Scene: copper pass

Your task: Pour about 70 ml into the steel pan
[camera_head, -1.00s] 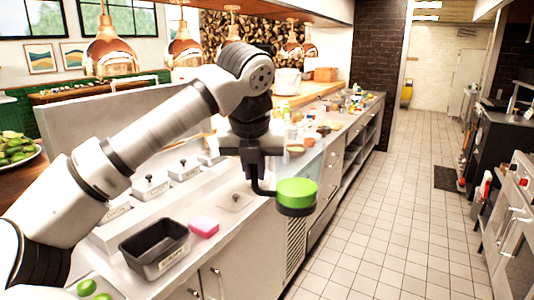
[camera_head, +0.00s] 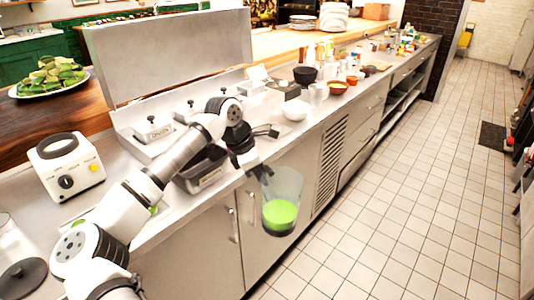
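A clear jar (camera_head: 286,184) with green liquid (camera_head: 280,214) in its lower part and a dark base hangs roughly upright beyond the counter's front edge, above the floor. My gripper (camera_head: 257,169) is at the jar's upper left side and appears shut on it; the exact grip is hard to see. A rectangular pan (camera_head: 207,177), dark inside with a grey labelled front, sits on the counter left of the jar. My arm partly hides it. The jar is apart from this pan. I cannot tell for sure whether it is the steel pan.
A white appliance base (camera_head: 67,166) with a dark knob stands at left. Small lidded containers (camera_head: 154,129) line the raised panel (camera_head: 170,58). A white bowl (camera_head: 296,110), a black bowl (camera_head: 305,75) and other items crowd the counter behind.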

